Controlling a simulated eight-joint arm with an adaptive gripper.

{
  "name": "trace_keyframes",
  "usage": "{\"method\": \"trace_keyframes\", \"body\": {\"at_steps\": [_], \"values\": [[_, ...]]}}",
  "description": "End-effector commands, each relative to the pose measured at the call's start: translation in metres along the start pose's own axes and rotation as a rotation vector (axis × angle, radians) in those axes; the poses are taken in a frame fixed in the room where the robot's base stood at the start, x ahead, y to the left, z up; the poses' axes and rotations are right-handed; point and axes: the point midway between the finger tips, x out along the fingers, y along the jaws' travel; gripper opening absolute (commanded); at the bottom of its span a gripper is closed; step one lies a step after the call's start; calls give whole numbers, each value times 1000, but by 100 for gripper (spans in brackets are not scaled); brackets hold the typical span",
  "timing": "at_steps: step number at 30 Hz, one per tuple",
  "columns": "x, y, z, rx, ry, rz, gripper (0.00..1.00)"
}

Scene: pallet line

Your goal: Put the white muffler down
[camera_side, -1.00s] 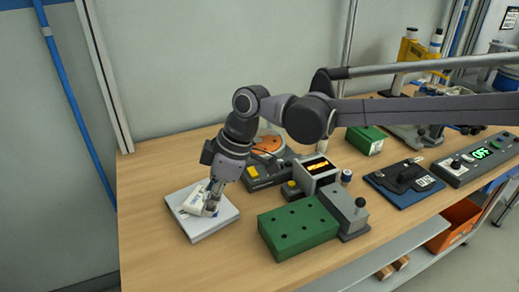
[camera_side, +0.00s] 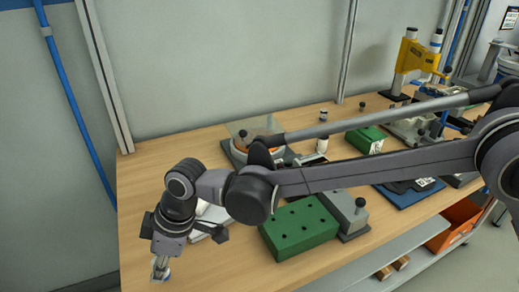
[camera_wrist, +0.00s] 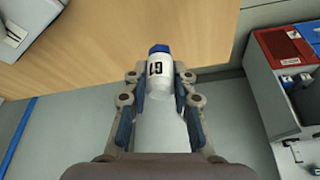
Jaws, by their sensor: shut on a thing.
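The white muffler (camera_wrist: 160,72) is a white cylinder with dark lettering and a blue end, seen in the wrist view. My gripper (camera_side: 160,268) is shut on it, one finger on each side. In the side view the gripper points down at the table's front-left edge, and the muffler is too small there to make out clearly. In the wrist view the muffler lies across the line of the table edge, with grey floor behind its near part. I cannot tell its height.
A pale tray (camera_wrist: 48,12) with a white item on it shows at the wrist view's upper left. My arm partly hides it in the side view. A green block with holes (camera_side: 300,228) stands to the right. Bare wood (camera_wrist: 105,45) lies beside the muffler.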

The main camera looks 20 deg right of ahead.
Motion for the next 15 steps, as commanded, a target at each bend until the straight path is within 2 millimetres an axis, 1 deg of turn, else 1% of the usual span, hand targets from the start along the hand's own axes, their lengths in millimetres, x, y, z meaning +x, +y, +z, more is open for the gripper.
{"method": "trace_keyframes", "body": {"at_steps": [7, 10, 15], "values": [[29, 0, 12, 0, 0, 1, 0], [34, 0, 15, 0, 0, 1, 0], [35, 0, 15, 0, 0, 1, 0]]}}
